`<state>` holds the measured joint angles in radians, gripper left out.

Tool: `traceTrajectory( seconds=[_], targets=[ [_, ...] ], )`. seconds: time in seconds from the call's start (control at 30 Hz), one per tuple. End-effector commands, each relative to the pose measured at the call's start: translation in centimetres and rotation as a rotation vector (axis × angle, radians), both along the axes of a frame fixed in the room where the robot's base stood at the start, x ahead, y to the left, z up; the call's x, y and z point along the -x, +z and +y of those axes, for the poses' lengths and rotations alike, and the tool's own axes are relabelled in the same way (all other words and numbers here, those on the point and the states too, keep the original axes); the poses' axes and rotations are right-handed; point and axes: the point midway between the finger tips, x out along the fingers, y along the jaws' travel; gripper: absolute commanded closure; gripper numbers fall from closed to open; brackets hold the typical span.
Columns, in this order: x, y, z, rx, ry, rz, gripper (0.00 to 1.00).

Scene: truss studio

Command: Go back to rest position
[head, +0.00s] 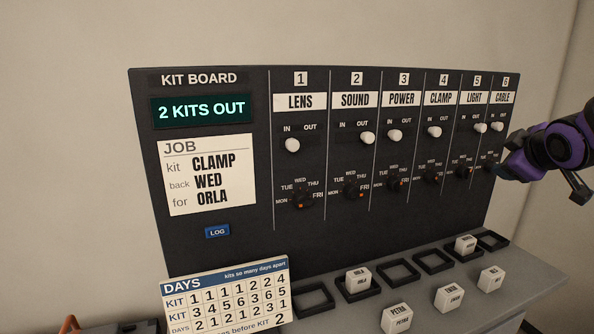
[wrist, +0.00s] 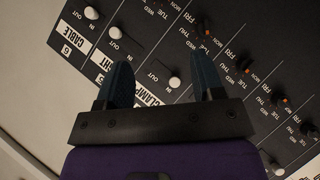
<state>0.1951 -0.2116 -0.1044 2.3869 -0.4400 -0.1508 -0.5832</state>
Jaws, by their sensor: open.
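My gripper (head: 503,166) is at the right of the head view, beside the board's right end and partly dark against it. In the wrist view my gripper (wrist: 161,72) has its two blue-grey fingers spread apart, with nothing between them. The kit board (head: 215,252) fills the middle of the head view. The clamp slider (head: 435,132) sits on its IN side. The sound slider (head: 367,138) and light slider (head: 480,128) sit toward OUT. The lens slider (head: 292,145) and power slider (head: 394,136) sit toward IN.
A job card (head: 212,176) reads CLAMP, WED, ORLA; the display (head: 201,110) reads 2 KITS OUT. A days chart (head: 228,297) stands at lower left. White name blocks occupy two black frames; several more, including PETRA (head: 396,318), lie loose on the grey ledge (head: 535,270).

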Motion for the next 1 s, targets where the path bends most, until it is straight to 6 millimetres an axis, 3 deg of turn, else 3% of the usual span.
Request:
traceTrajectory(
  seconds=[0.2,0.5,0.6,0.8,1.0],
  targets=[
    [7.4,0.6,4.3,-0.277,-0.177,0.134,0.38],
    [18.9,-0.7,10.4,-0.616,-0.393,0.370,0.38],
    [21.8,-1.2,11.8,-0.684,-0.442,0.436,0.38],
    [24.6,-1.7,13.0,-0.742,-0.491,0.506,0.38],
    [24.7,-1.8,13.1,-0.746,-0.495,0.512,0.38]
  ],
)
